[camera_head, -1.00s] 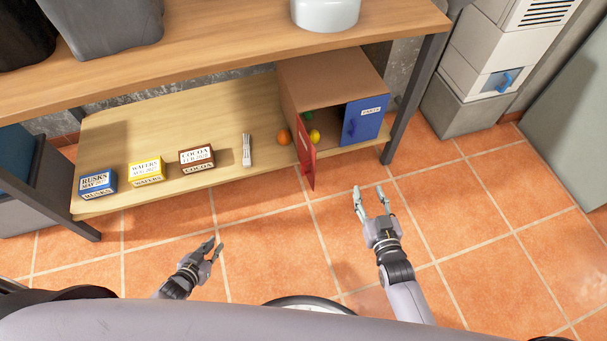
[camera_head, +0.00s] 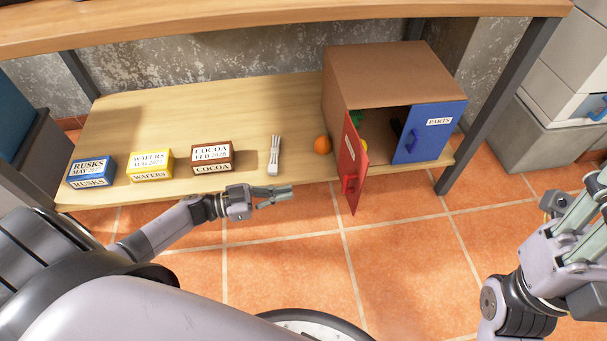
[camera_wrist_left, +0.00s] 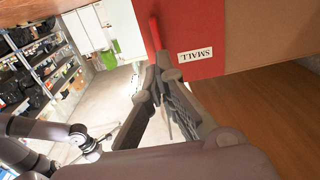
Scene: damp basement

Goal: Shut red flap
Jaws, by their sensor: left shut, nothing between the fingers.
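The red flap (camera_head: 352,160) stands open on the left side of the cardboard box (camera_head: 375,75), its free edge jutting out past the shelf front. Its red handle (camera_head: 349,183) faces left. In the left wrist view the red flap (camera_wrist_left: 205,35) carries a SMALL label, and the handle (camera_wrist_left: 155,33) shows just beyond the fingertips. My left gripper (camera_head: 288,192) is shut and empty, left of the flap and apart from it in the head view. My right gripper (camera_head: 592,195) is at the right edge, partly cut off; its finger opening is unclear.
Rusks, wafers and cocoa boxes and forks (camera_head: 274,155) line the shelf (camera_head: 235,110). A table leg (camera_head: 490,110) stands right.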

